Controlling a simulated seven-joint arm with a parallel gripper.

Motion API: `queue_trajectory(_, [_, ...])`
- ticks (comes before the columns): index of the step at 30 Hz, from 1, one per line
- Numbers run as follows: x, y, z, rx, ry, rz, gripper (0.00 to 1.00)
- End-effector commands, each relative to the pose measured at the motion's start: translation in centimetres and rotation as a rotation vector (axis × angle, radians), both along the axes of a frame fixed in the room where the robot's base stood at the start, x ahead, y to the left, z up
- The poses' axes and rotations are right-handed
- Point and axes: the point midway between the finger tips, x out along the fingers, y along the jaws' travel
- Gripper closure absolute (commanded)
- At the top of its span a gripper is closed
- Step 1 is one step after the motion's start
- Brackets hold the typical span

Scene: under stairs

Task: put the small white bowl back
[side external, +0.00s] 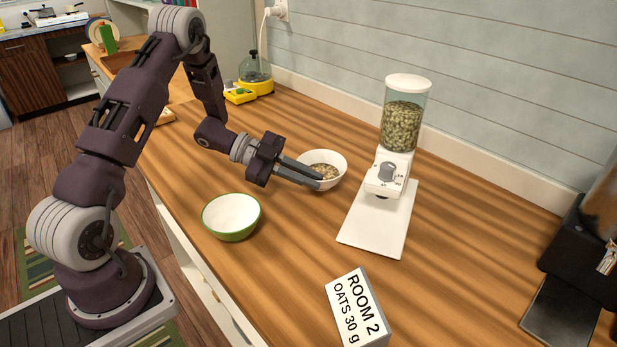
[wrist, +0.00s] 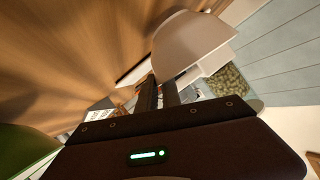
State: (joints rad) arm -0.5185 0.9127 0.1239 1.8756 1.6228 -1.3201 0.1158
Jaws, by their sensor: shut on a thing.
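The small white bowl (side external: 340,171) is on or just above the wooden counter, left of the white dispenser, upright, with pale brown grain inside. My gripper (side external: 317,180) reaches it from the left and is shut on its near rim. In the wrist view the white bowl (wrist: 190,42) shows beyond the fingertips of my gripper (wrist: 161,88), its wall between them. I cannot tell whether its bottom touches the counter.
A green bowl with a white inside (side external: 231,216) stands near the front edge. The white dispenser (side external: 392,172) has a flat white base plate (side external: 372,228). A sign (side external: 358,308) reads "ROOM 2 OATS 30 g". A dark dispenser (side external: 578,245) is at right. The counter's middle has free room.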

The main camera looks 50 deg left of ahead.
Motion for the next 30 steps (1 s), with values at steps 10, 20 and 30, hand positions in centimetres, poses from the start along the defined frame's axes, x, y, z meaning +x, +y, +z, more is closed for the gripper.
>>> queue_trajectory(10, [0.0,0.0,0.0,0.000,-0.001,-0.001,1.00])
queue_trajectory(20, [0.8,-0.9,3.0,-0.004,-0.026,0.110,1.00])
queue_trajectory(30, [-0.6,-2.4,10.5,-0.004,-0.024,0.536,1.00])
